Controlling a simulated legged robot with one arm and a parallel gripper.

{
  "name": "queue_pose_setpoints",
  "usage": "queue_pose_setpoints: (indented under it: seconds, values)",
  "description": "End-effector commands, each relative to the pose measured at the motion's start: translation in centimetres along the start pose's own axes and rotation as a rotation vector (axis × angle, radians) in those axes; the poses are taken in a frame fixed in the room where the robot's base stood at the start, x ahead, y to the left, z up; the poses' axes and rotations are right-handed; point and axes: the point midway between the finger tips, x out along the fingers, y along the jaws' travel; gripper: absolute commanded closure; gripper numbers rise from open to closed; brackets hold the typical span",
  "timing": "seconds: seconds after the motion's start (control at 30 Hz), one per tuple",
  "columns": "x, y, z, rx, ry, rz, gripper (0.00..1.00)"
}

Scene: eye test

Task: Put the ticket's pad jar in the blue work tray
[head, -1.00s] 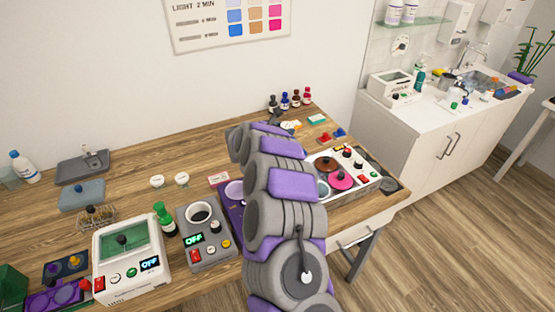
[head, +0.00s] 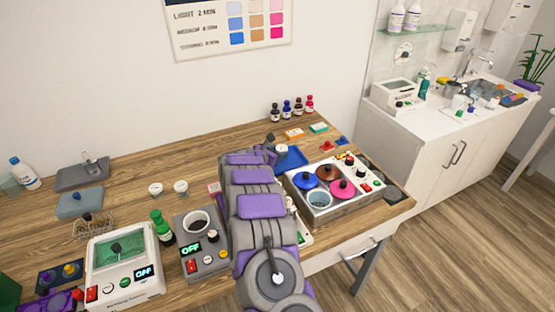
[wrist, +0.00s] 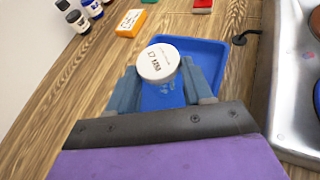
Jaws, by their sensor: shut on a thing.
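My gripper (wrist: 160,88) is shut on a small clear jar with a white lid (wrist: 158,62). The lid carries dark print that seems to read "17 MINI". The blue work tray (wrist: 205,48) lies below and around the jar in the wrist view. I cannot tell whether the jar's base touches the tray floor. In the head view the blue tray (head: 292,155) shows at the right of my arm's far end, partly hidden by it. Only a white bit of the lid (head: 268,147) shows there.
A metal bath (head: 325,209) with coloured lids stands right of the tray. Bottles (head: 287,109) stand behind, with orange (head: 294,133) and red (head: 326,146) blocks nearby. Two white-lidded jars (head: 168,188) stand left of my arm. A wall poster (head: 225,28) shows colour swatches.

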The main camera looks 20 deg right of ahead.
Motion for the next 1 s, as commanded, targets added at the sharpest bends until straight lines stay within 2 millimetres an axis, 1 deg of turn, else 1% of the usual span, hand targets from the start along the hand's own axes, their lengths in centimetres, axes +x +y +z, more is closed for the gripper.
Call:
queue_pose_setpoints:
  seconds: [0.03,0.1,0.17,0.5,0.53,0.7,0.8,1.0]
  values:
    - [0.2,0.1,-1.0,-0.006,-0.001,0.0,0.8]
    - [0.5,0.0,-2.0,-0.007,-0.002,0.0,0.8]
    - [0.7,0.0,-2.4,-0.007,-0.002,0.0,0.8]
    - [1.5,-0.5,-2.4,0.001,0.005,0.0,0.8]
    - [1.5,-0.5,-2.4,0.001,0.005,0.0,0.48]
    - [1.1,-0.3,-2.4,-0.002,0.002,0.0,0.31]
    - [0.9,-0.2,-2.4,-0.003,0.0,0.001,0.24]
    - [1.0,-0.2,-2.4,-0.003,0.001,0.0,0.24]
